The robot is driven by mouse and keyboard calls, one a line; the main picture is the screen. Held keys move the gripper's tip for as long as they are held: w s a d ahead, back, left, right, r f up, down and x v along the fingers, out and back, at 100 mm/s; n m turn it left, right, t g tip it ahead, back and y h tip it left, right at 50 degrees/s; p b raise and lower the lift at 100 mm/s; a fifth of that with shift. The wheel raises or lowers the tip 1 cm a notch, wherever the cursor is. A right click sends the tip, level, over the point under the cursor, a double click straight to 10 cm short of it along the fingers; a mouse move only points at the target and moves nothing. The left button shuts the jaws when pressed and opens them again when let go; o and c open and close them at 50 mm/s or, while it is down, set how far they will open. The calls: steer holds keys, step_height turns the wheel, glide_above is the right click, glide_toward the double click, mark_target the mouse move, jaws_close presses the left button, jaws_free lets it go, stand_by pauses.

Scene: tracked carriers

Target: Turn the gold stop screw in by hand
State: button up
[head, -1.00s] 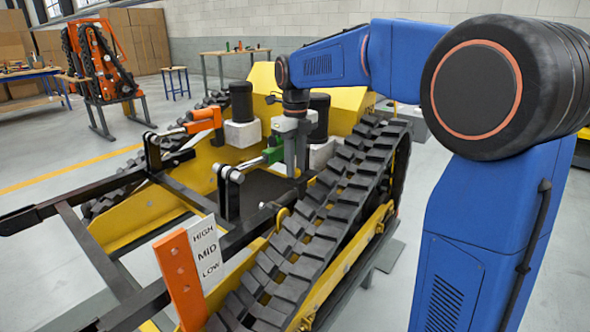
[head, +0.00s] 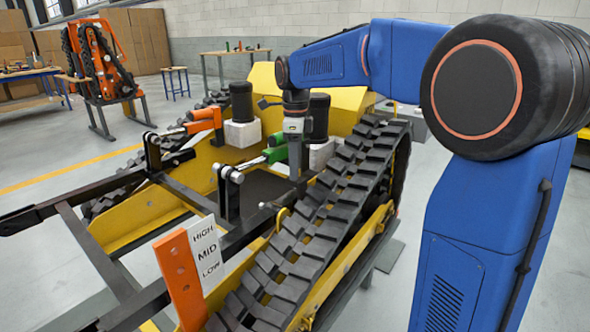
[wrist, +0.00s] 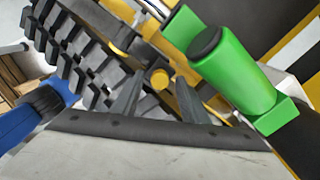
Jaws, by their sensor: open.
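A round gold head (wrist: 160,78), which looks like the stop screw, shows in the wrist view between and just beyond my fingertips. My gripper (wrist: 159,80) is open, with one dark finger on each side of the gold head. Whether either finger touches it I cannot tell. In the head view my gripper (head: 295,178) points down beside the near track, right of the green cylinder (head: 275,155). The screw is not clearly visible in that view. The green cylinder (wrist: 235,70) lies close on the right in the wrist view.
The black track (head: 330,210) runs close along the right of my gripper. An orange cylinder (head: 205,118) and black motors (head: 241,100) stand on the yellow carrier. A HIGH/MID/LOW plate (head: 206,250) stands at the front by an orange lever (head: 181,278).

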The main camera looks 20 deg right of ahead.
steer(key=n, duration=0.6)
steer(key=shift+n, duration=0.3)
steer(key=n, duration=1.5)
steer(key=c, duration=0.9)
